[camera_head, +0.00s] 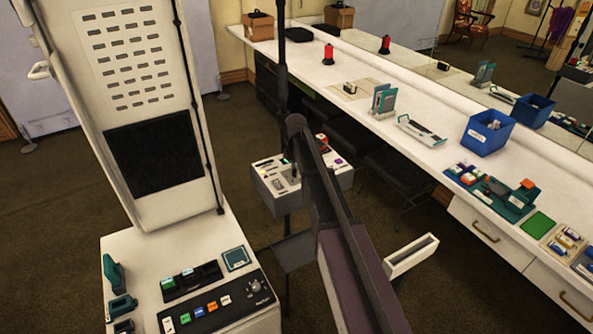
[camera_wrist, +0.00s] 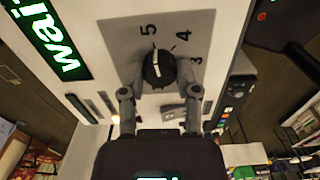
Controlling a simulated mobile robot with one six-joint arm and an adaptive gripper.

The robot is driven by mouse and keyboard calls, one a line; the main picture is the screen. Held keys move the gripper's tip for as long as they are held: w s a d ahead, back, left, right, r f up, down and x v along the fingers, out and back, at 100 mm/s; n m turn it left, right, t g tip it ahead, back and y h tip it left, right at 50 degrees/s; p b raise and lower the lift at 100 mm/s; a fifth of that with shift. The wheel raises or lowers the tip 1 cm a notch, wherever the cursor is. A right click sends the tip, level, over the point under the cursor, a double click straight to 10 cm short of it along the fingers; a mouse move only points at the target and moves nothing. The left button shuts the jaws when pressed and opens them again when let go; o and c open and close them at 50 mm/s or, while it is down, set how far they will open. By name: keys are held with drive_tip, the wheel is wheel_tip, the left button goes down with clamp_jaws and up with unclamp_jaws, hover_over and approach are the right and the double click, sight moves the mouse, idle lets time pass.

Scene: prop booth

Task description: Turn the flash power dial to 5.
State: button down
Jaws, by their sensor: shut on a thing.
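The flash power dial (camera_wrist: 154,69) is a round black knob with a white pointer line, on a grey plate with the figures 5, 4 and 3. The pointer line points up at, or very near, the 5. My gripper (camera_wrist: 160,76) is shut on the dial in the wrist view, one finger on each side. In the head view the pale control box (camera_head: 323,191) stands behind my arm, which hides the dial and most of my gripper there.
A green lit display (camera_wrist: 48,40) with cut-off letters "wai" is left of the dial. A white counter (camera_head: 400,150) with a blue bin (camera_head: 485,137) and stands runs along the right. A white console (camera_head: 215,275) with buttons stands front left. Dark carpet lies between.

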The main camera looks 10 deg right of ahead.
idle(0.4)
drive_tip(key=shift+c, duration=1.7)
unclamp_jaws()
drive_tip(key=shift+m, duration=0.4)
